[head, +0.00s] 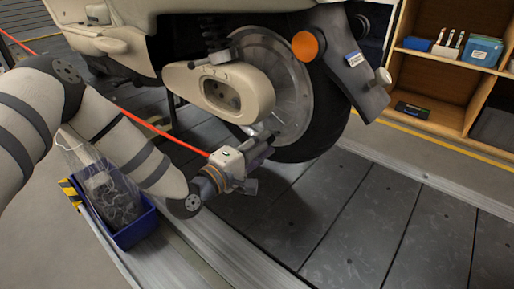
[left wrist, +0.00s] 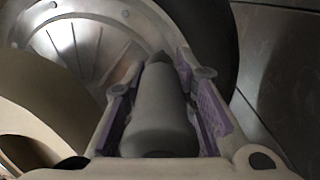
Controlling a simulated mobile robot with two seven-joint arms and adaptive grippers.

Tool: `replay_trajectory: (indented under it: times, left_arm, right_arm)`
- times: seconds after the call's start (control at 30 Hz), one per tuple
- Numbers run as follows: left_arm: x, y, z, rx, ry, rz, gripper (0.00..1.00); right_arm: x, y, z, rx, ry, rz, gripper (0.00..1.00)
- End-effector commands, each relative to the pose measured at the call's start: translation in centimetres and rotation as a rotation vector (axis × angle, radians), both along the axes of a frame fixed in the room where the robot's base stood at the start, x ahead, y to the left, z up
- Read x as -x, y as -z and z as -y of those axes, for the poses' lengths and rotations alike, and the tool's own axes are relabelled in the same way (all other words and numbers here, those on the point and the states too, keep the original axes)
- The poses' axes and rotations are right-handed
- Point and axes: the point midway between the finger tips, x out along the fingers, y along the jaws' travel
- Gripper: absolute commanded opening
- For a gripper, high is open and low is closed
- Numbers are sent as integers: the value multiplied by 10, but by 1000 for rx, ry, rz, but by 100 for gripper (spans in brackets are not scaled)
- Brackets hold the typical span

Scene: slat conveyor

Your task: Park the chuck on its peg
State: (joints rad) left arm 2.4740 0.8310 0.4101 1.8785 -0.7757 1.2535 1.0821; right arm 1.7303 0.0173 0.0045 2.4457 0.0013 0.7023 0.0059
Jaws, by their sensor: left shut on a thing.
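My left gripper (head: 258,153) is in front of the lower part of the wheel, below the beige oval cover. In the left wrist view my left gripper (left wrist: 165,82) has its purple-padded fingers on both sides of a grey, tapered cylinder, which I take to be the chuck (left wrist: 158,112). The gripper is shut on it. The chuck's narrow end points away from me towards the wheel. A red hose (head: 165,134) runs from the upper left to the gripper. I cannot make out a peg with certainty. My right gripper is not in view.
The vehicle's wheel disc (head: 290,90) and dark tyre (head: 325,135) are close by, with the beige cover (head: 250,92) above. A blue bin (head: 133,232) with a clear bag stands at left. A wooden shelf (head: 445,60) is at right. The grey slats (head: 350,230) are clear.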

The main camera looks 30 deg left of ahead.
Motion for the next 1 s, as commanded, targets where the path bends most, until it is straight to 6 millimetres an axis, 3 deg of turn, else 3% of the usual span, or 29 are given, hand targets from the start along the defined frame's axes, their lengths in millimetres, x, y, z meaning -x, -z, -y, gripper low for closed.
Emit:
replay_trajectory:
  times: [1.0]
  left_arm:
    - [41,0,-6,0,0,-3,0]
  right_arm:
    - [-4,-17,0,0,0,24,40]
